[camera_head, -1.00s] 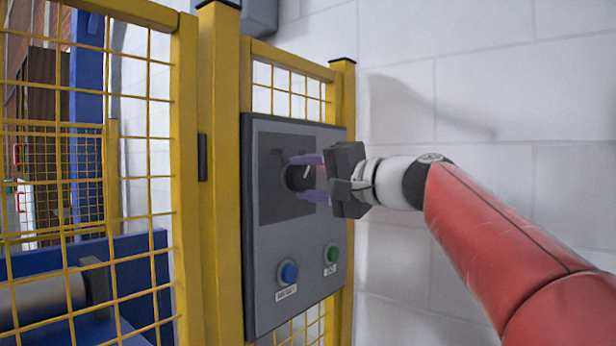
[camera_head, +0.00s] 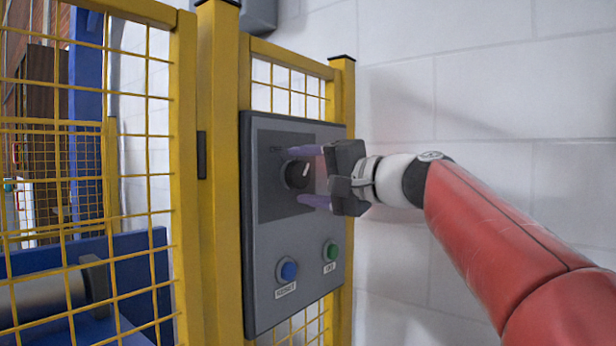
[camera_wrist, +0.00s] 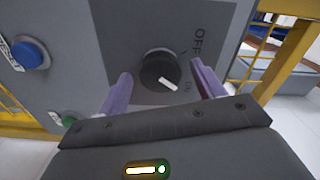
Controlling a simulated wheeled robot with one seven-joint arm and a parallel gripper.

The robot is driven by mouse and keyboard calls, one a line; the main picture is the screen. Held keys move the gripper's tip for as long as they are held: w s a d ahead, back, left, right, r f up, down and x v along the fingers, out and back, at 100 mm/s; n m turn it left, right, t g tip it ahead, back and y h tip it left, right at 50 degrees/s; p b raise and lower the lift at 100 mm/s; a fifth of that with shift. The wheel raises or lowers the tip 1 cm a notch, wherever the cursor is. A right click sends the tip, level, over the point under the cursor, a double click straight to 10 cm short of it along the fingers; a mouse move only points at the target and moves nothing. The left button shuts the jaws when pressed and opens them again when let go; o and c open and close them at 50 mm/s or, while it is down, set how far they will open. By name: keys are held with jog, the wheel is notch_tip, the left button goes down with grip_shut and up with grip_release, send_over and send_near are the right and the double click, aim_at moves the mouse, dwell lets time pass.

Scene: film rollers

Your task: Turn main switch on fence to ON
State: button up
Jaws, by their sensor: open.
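The main switch is a black round knob (camera_head: 296,174) with a white mark, on a dark plate of the grey control panel (camera_head: 262,270). In the wrist view the knob (camera_wrist: 158,70) has its white mark pointing to the lower right, toward a small label that looks like ON. The OFF label (camera_wrist: 198,42) is above and to the right of the mark. My gripper (camera_head: 303,176) is open, its purple fingers above and below the knob in the head view and apart from it. In the wrist view they stand on either side of it. Nothing is held.
A blue button (camera_head: 287,271) and a green button (camera_head: 331,252) sit lower on the panel. Yellow fence posts (camera_head: 218,180) and mesh frame the panel. A white block wall (camera_head: 480,90) stands to the right. A blue machine part shows behind the mesh at left.

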jog(key=b+v, duration=0.1)
jog(key=v, duration=0.6)
jog(key=shift+s+d+b, duration=0.25)
jog(key=shift+d+b, duration=0.05)
jog(key=shift+d, duration=0.05)
